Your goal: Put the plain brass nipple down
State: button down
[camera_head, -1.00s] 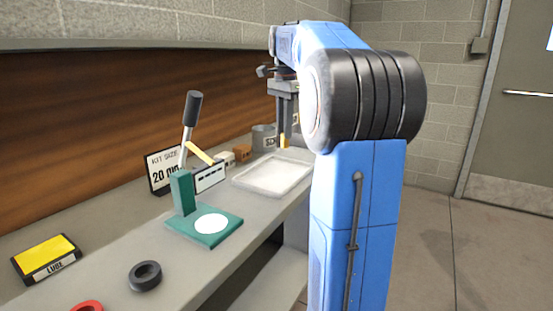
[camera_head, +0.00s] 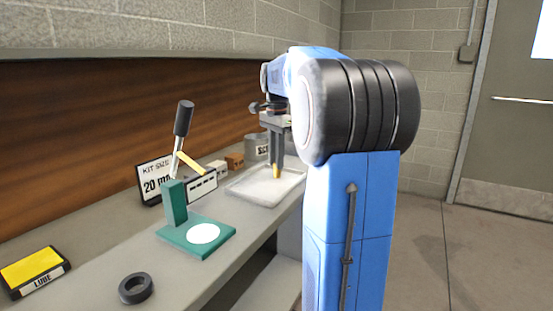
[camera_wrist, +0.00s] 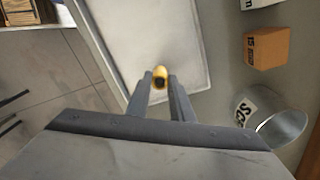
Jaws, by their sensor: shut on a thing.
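The plain brass nipple (camera_wrist: 160,77) is a small yellow-gold tube between the fingertips of my gripper (camera_wrist: 160,88). In the head view the nipple (camera_head: 276,173) hangs upright at the lower end of my gripper (camera_head: 276,160). The gripper is shut on it. Both are over the white shallow tray (camera_head: 245,192), which also fills the upper middle of the wrist view (camera_wrist: 172,25). I cannot tell whether the nipple touches the tray floor. The visible part of the tray is empty.
A grey scrap can (camera_wrist: 279,127) and an orange-brown box (camera_wrist: 267,47) stand beside the tray. A green lever press (camera_head: 175,205), a kit size sign (camera_head: 155,180), a dark ring (camera_head: 136,288) and a yellow lube box (camera_head: 33,270) are on the bench.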

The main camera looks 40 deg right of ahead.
jog(key=c, duration=1.6)
grip_release()
jog(key=shift+f, duration=0.1)
jog(key=shift+o, duration=0.2)
notch_tip(320, 180, up, 12)
jog(key=shift+s, duration=0.15)
